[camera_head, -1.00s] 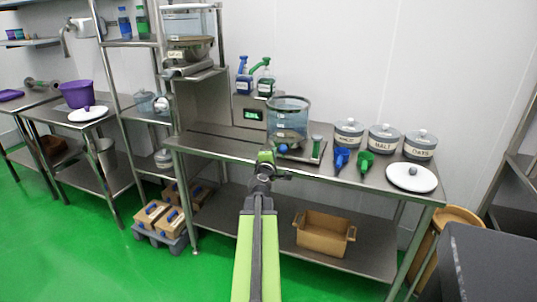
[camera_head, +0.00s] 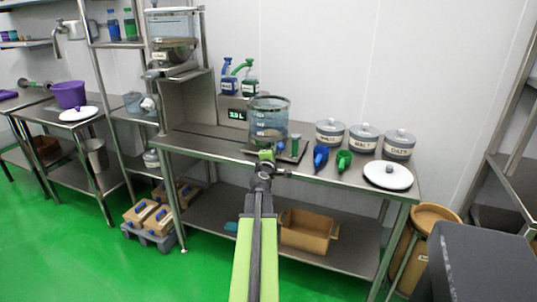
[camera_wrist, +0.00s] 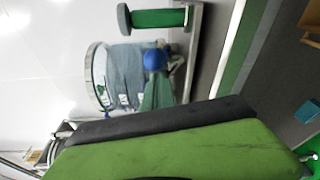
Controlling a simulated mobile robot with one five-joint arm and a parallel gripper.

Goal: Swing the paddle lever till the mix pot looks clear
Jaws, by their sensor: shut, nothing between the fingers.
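The mix pot (camera_head: 270,120) is a clear, round vessel on the steel bench. In the wrist view the pot (camera_wrist: 122,75) lies sideways in the picture and holds cloudy grey-blue contents. A green upright handle with a grey cap (camera_head: 295,145) stands just right of the pot; it may be the paddle lever. It also shows in the wrist view (camera_wrist: 160,18). A blue ball knob (camera_wrist: 155,60) sits at the pot's side. My gripper (camera_head: 265,155) is shut and empty, in front of the pot's lower part. Whether it touches anything is unclear.
Blue (camera_head: 321,156) and green (camera_head: 344,160) scoops lie right of the pot, before several labelled canisters (camera_head: 363,138). A white lid (camera_head: 388,176) lies at the bench's right end. Two pump bottles (camera_head: 238,80) stand behind. A dark grey block (camera_head: 475,265) is at lower right.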

